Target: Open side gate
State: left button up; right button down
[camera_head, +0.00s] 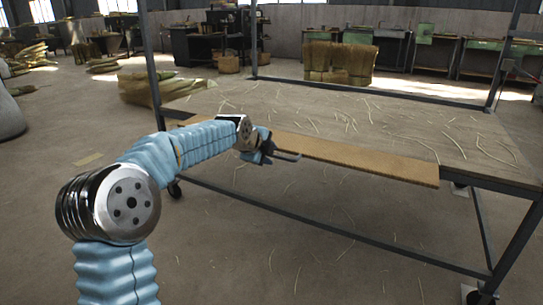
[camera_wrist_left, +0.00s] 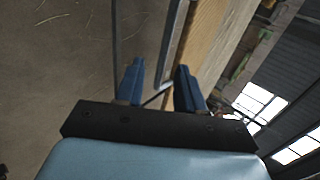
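The side gate appears to be the long tan wooden board (camera_head: 350,160) along the near edge of the cart's table. It also shows in the left wrist view (camera_wrist_left: 202,45). A thin grey metal bar (camera_head: 288,156) sticks out by the board's left end. My left gripper (camera_head: 266,150) is at this end, beside the bar. In the left wrist view, the blue fingers of my left gripper (camera_wrist_left: 158,88) are apart, with a thin bar (camera_wrist_left: 155,95) showing between them. I cannot tell whether they touch it. My right gripper is in neither view.
The cart has a bare tabletop (camera_head: 350,115) strewn with straw, and dark metal posts (camera_head: 152,55) at its corners. A lower rail (camera_head: 330,232) runs beneath the near edge. Straw bundles (camera_head: 340,62) stand behind it. The floor in front is open.

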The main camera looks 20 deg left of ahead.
pick_arm(q)
jog(key=v, duration=1)
jog(key=shift+p, duration=0.4)
jog(key=shift+s, duration=0.1)
